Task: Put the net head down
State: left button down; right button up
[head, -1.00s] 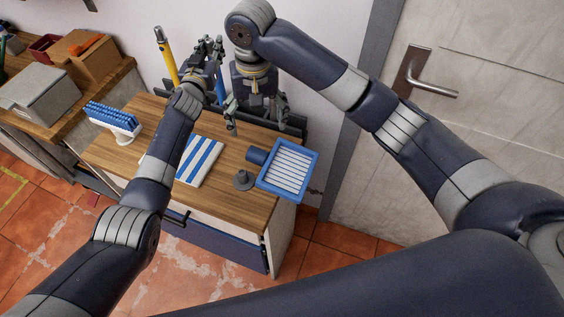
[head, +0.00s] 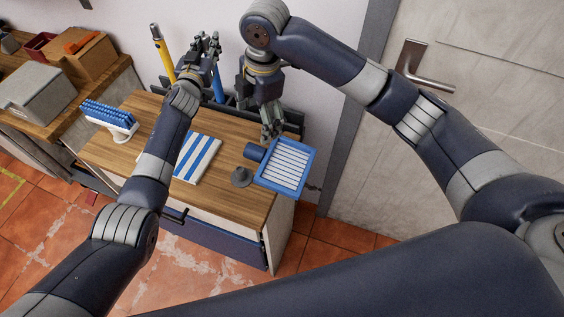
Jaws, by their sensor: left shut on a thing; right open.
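The net head (head: 285,167), a blue rectangular frame with white slats and a blue socket (head: 255,152), lies at the right front corner of the wooden worktop (head: 232,207). My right gripper (head: 270,133) is open, fingers pointing down, just behind the net head's socket side; I cannot tell whether it touches it. My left gripper (head: 208,46) is raised at the back of the worktop, shut on what looks like the blue pole (head: 219,88). My own fingers and wrist partly hide the grip.
A blue-and-white striped cloth (head: 198,160) and a grey round-based piece (head: 241,177) lie on the worktop. A yellow pole (head: 162,52) stands at the back. A door (head: 470,100) is at the right.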

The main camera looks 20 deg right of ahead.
jog(key=n, duration=0.7)
send_over(257, 148)
jog(key=f, duration=0.7)
jog(key=shift+s+d, duration=0.2)
jog(key=shift+d, duration=0.1)
jog(key=shift+a+f, duration=0.15)
jog(key=shift+f, duration=2.4)
jog(key=c, duration=1.3)
jog(key=shift+r+h, duration=0.5)
jog(key=shift+r, duration=4.5)
jog(key=shift+g, duration=0.4)
jog(key=f, duration=1)
jog(key=shift+w+a, duration=0.15)
jog(key=shift+a, duration=0.05)
